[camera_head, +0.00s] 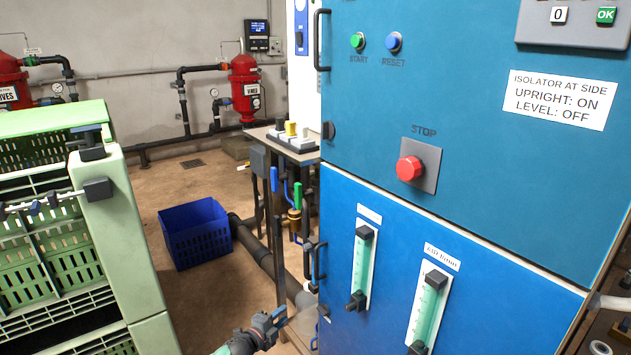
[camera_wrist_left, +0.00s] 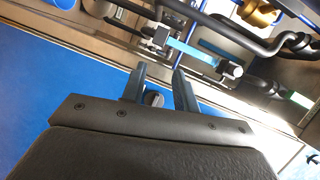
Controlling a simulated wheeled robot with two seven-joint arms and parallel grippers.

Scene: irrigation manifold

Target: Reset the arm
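My left gripper (camera_wrist_left: 159,78) shows in the wrist view with its two dark blue-grey fingers apart. A small dark round part (camera_wrist_left: 153,98) shows between them; I cannot tell whether it is touched. A blue surface lies behind and left of the fingers. Beyond the fingertips are a teal bar with dark ends (camera_wrist_left: 188,50), dark pipes and a brass fitting (camera_wrist_left: 258,12). My right gripper does not show.
The blue cabinet (camera_head: 470,140) fills the right, with a red stop button (camera_head: 409,168) and door handles on its left edge. Green crates (camera_head: 140,240) stand at left. A blue crate (camera_head: 195,232) sits on the floor.

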